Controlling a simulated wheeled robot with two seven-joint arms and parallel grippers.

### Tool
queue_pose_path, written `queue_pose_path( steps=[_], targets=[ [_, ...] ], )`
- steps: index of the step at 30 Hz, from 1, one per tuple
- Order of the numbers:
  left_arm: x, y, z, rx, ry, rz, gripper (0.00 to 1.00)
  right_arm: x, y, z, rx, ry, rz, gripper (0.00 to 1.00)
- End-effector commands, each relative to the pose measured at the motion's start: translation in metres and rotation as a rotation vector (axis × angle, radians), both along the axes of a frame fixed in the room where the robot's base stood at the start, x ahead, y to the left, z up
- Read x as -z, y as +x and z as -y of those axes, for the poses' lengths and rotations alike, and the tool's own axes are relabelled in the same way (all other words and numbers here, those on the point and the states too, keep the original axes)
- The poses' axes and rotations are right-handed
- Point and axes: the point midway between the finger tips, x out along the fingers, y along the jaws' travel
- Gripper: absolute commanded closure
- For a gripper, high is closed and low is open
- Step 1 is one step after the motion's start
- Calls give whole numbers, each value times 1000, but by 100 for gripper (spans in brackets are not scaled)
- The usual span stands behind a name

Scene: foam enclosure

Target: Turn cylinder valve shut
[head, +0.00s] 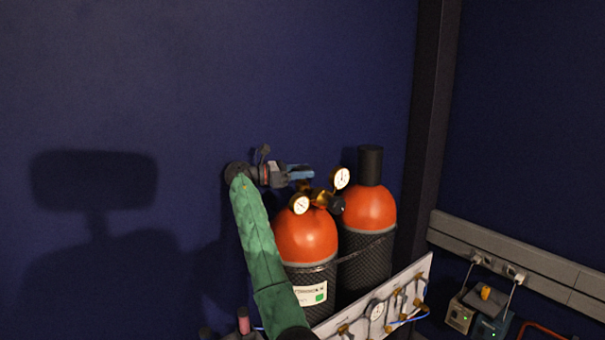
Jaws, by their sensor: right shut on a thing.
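Two orange-topped gas cylinders stand side by side, the front one (306,236) left of the rear one (370,208). The front cylinder carries a brass valve and regulator (321,196) with two round dials, one low on the left (300,204) and one higher on the right (341,178). My right gripper (303,172), on the green-sleeved arm, reaches over the front cylinder from the left. Its blue fingers are shut at the top of the cylinder valve; the gripped part is largely hidden by them. My left gripper is out of view.
A pale panel (419,274) with a gauge and brass fittings stands in front of the cylinders. A black cap (370,165) tops the rear cylinder. Small devices (484,309) sit at the lower right below a wall rail (520,262). The wall space above and left is clear.

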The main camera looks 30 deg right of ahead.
Motion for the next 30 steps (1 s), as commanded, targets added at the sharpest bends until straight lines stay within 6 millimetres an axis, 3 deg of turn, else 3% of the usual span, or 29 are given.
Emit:
queue_pose_path(
  steps=[10, 25, 26, 29, 30],
  targets=[
    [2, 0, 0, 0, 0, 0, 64, -2, 0, 0, 124, 0, 1, 74],
    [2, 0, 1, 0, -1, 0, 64, -2, 0, 1, 141, -1, 2, 74],
    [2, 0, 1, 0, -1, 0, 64, -2, 0, 1, 141, -1, 2, 50],
    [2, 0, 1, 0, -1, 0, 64, -2, 0, 1, 141, -1, 2, 30],
    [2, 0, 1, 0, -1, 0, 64, -2, 0, 0, 141, 0, 1, 30]
  ],
)
